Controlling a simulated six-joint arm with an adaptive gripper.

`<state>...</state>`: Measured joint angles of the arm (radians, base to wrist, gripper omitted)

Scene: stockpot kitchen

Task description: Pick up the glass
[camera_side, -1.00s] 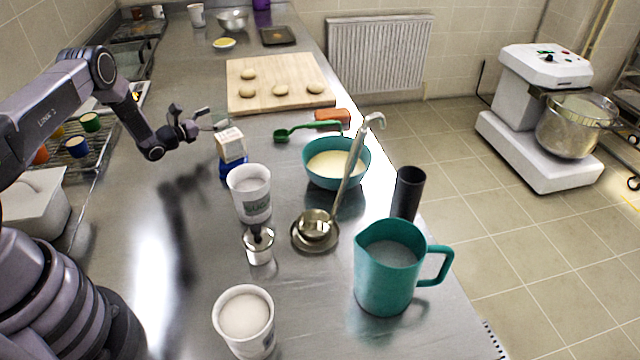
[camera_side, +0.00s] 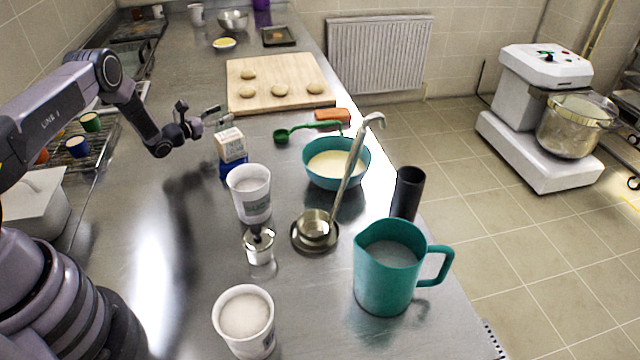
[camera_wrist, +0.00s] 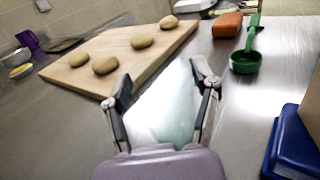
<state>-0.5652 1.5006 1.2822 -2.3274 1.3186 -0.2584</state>
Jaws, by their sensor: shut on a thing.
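The glass (camera_wrist: 165,112) is clear and pale. In the wrist view it stands between the two fingers of my gripper (camera_wrist: 163,85), which is shut on it from both sides. In the side view my gripper (camera_side: 214,115) is low over the steel counter, just behind the milk carton. There the glass is very faint against the counter, and its outline cannot be made out well. I cannot tell whether its base touches the counter.
The milk carton (camera_side: 231,146) and its blue base stand close to my gripper. A wooden board (camera_side: 275,97) with dough pieces lies behind. A green scoop (camera_side: 283,136), red-brown block (camera_side: 332,115) and teal bowl (camera_side: 336,183) are to the right. Cups (camera_side: 249,207) stand nearer.

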